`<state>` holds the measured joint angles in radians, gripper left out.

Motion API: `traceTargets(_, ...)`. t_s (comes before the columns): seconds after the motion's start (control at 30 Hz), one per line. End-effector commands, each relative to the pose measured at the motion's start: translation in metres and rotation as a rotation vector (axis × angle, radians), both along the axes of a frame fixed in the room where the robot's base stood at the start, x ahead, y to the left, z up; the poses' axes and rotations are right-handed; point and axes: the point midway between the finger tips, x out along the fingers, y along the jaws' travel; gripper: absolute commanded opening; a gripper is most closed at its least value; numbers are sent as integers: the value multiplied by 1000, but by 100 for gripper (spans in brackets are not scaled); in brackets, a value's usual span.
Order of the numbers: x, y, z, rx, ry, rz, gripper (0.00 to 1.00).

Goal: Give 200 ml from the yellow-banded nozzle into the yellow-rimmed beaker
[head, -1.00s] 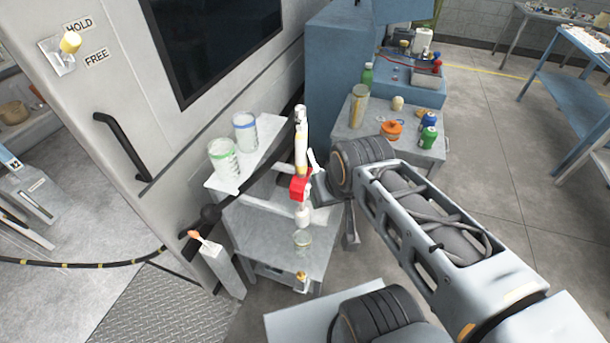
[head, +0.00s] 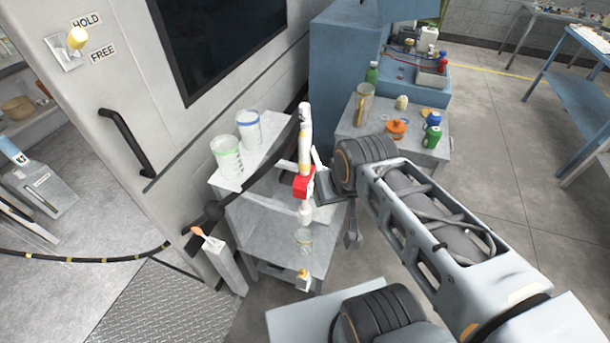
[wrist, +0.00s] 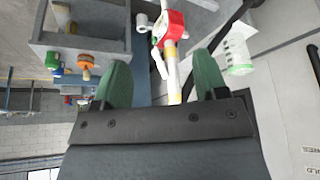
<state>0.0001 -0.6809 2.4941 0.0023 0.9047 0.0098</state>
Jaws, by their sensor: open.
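A white nozzle (head: 305,125) with a yellowish band and a red body (head: 304,183) stands upright at the grey stand; it also shows in the wrist view (wrist: 171,70). My gripper (wrist: 163,80) is open, with green fingertips apart. In the wrist view the nozzle appears between and beyond the fingers; I cannot tell whether they touch it. In the head view my gripper is just right of the red body, partly hidden by my arm. A clear beaker (head: 304,238) stands below the nozzle on the lower shelf; its rim colour is unclear.
A green-rimmed beaker (head: 227,158) and a blue-rimmed beaker (head: 249,130) stand on the stand's top (head: 222,184), left of the nozzle. A black hose (head: 90,260) runs across. A side table (head: 350,132) holds bottles and an orange pot (head: 396,128).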

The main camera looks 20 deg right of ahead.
Motion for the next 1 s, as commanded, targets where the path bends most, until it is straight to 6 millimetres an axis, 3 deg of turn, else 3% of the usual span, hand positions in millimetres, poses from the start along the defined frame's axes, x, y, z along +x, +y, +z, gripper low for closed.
traceTargets(0.07,0,0,0,0,0,0,59)
traceTargets(0.67,0,0,0,0,0,0,1)
traceTargets(1.0,0,0,0,0,0,0,0)
